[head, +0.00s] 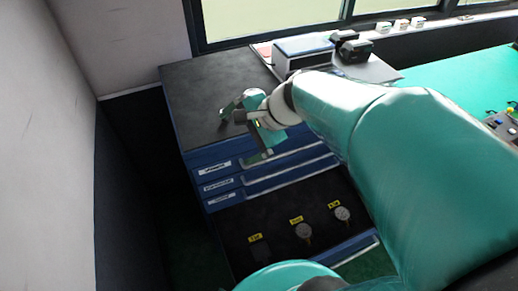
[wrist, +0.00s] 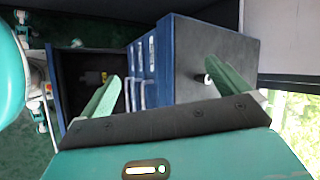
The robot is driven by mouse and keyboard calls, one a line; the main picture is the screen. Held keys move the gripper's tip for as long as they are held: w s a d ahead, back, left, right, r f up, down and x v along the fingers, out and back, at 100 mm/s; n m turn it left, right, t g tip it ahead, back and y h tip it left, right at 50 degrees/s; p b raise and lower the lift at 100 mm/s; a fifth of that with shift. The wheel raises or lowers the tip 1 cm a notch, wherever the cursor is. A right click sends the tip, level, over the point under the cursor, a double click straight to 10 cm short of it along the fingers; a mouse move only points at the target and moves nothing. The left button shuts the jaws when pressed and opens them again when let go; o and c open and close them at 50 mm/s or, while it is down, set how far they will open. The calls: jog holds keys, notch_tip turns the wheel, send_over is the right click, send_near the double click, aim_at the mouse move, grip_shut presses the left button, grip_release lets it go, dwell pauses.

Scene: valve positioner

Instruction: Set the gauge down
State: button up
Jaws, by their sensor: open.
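My gripper (head: 247,132) is over the front part of the blue cabinet's dark top (head: 195,85). In the wrist view its two green fingers (wrist: 161,72) are spread wide, with nothing between them. A small round pale-rimmed thing (wrist: 207,78) shows beside the right finger, against the cabinet top; it may be a gauge, partly hidden by the finger. Two round gauges (head: 303,231) (head: 343,213) lie in the open drawer (head: 280,205) below, each by a yellow label. A third label (head: 255,239) at the left has a dark spot under it, with no clear gauge.
Closed drawers with white labels (head: 215,168) sit above the open one. A device (head: 303,48) and a dark object (head: 355,50) stand at the back of the top. A green bench (head: 455,75) extends right. A wall (head: 40,150) is at left.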

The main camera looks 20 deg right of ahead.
jog(key=s+r+n+h, duration=0.2)
jog(key=s+n+h, duration=0.3)
jog(key=s+n, duration=0.6)
jog(key=n, duration=0.3)
jog(key=shift+s+d+r+h, duration=0.15)
jog(key=shift+r+h, duration=0.25)
